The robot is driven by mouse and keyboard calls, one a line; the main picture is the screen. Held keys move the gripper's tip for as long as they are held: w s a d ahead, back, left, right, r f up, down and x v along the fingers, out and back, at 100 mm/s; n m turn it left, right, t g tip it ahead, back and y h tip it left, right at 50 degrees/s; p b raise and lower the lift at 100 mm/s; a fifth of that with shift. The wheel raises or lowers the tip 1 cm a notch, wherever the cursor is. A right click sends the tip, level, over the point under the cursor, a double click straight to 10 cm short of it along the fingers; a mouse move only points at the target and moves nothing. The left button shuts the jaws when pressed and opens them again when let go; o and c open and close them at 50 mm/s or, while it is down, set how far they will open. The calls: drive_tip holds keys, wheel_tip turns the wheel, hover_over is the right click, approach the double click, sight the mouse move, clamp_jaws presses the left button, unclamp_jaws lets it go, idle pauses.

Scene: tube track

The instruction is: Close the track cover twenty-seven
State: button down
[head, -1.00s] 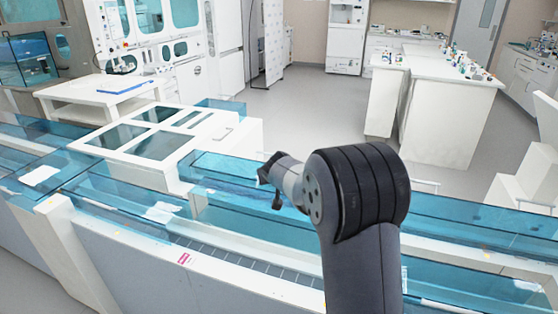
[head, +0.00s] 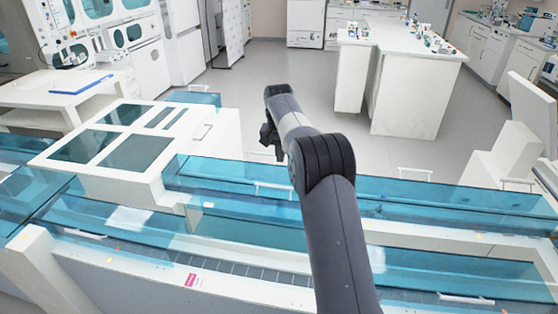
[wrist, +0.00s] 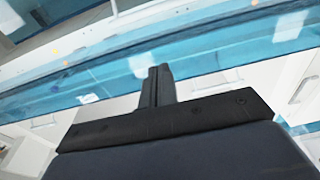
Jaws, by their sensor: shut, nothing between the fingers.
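Clear blue track covers run along the white track. A far cover (head: 230,181) with a white handle (head: 273,187) stands behind and left of my arm. Another far cover (head: 450,197) extends to the right, and a nearer cover (head: 455,270) lies at the lower right. I cannot read any number, so I cannot tell which is twenty-seven. My gripper (head: 272,143) is shut and empty, above the far covers in the picture and apparently touching nothing. In the wrist view, its closed fingers (wrist: 158,72) point toward a blue cover strip (wrist: 215,62).
A white unit with dark glass panels (head: 125,150) stands left of my arm. A white table (head: 60,88) is behind it. A white bench (head: 400,65) with small items stands farther back. Grey floor (head: 260,75) is clear between. A white stepped structure (head: 515,150) is at the right.

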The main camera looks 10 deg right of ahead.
wheel_tip(320, 180, down, 8)
drive_tip(key=s+a+p, duration=0.1)
drive_tip(key=s+p, duration=0.1)
drive_tip(key=shift+s+r, duration=0.15)
drive_tip(key=shift+s, duration=0.1)
drive_tip(key=shift+s+a+r, duration=0.1)
idle(0.6)
